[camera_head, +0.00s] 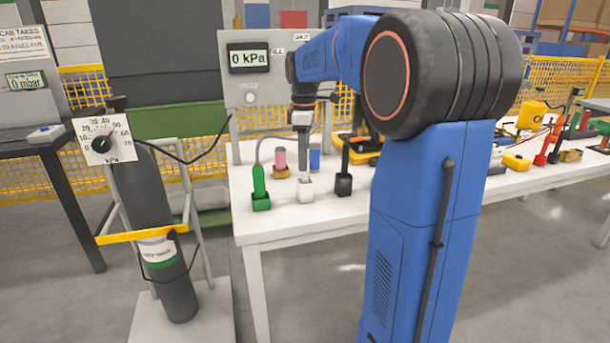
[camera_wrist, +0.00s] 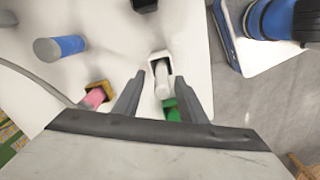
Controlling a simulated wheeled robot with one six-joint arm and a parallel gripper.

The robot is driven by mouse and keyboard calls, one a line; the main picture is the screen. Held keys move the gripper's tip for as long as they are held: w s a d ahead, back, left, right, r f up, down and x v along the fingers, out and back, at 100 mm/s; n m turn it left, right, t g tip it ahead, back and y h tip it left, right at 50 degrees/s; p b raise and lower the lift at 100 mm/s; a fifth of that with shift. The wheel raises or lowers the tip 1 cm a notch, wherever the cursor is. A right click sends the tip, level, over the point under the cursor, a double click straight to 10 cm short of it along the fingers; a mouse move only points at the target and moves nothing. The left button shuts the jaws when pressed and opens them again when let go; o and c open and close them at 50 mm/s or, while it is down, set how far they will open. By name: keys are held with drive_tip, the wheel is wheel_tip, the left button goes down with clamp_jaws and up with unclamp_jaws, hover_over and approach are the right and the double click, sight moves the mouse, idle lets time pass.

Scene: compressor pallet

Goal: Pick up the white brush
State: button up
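The white brush (camera_wrist: 161,78) stands on the table, and in the wrist view it shows between the tips of my gripper (camera_wrist: 161,75). The two dark fingers are spread, with a gap on each side of the brush. In the head view my gripper (camera_head: 303,162) points down over the white brush, whose white block-like base (camera_head: 305,192) shows below it. The upper part of the brush is hidden there by the gripper. I cannot tell exactly how far down the fingers reach along it.
A green brush (camera_head: 260,190) stands close on the left and a black one (camera_head: 343,172) on the right. A panel with a display (camera_head: 248,57) rises at the table's back. The white table's (camera_head: 300,225) front strip is clear.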

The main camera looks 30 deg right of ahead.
drive_tip(key=shift+s+f, duration=0.15)
drive_tip(key=shift+f, duration=2)
clamp_jaws()
wheel_tip(320, 180, up, 10)
